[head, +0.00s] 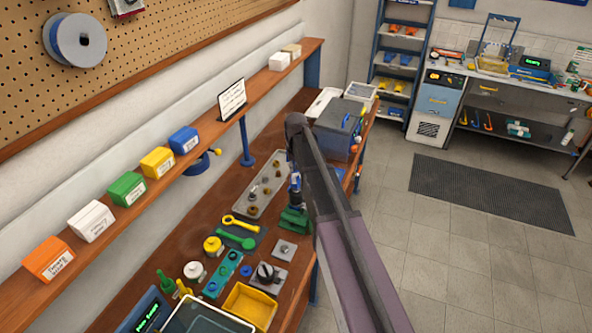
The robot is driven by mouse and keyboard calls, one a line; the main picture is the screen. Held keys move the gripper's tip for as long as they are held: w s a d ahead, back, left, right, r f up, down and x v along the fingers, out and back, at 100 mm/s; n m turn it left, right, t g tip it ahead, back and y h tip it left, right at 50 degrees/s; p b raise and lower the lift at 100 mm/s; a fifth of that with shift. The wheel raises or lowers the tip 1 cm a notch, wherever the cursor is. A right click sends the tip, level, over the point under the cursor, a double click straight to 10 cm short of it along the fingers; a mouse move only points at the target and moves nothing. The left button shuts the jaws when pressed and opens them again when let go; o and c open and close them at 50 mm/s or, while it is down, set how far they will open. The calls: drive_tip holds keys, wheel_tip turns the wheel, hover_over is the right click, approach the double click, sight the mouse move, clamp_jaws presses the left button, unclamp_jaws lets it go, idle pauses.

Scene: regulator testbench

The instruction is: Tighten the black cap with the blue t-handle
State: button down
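A black round cap-like part (266,271) sits on a square grey plate on the wooden bench, just right of a small blue ring. I cannot tell for sure that it is the task's black cap. A small blue and dark shape (295,181) shows beside my arm, above a green block (293,219). It may be the blue t-handle or part of my gripper; I cannot tell which. My arm crosses the bench's right edge and hides much of this spot. My gripper's fingers cannot be made out.
A grey tray with small brass parts (248,210) lies behind yellow and green wrenches (240,223). A yellow bin (250,306) stands at the front. Coloured boxes (127,188) line the shelf above the bench. A blue-grey box (335,136) stands beyond my arm.

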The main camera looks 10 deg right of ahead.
drive_tip(key=shift+r+p, duration=2.1)
drive_tip(key=shift+r, duration=0.15)
drive_tip(key=shift+f, duration=0.15)
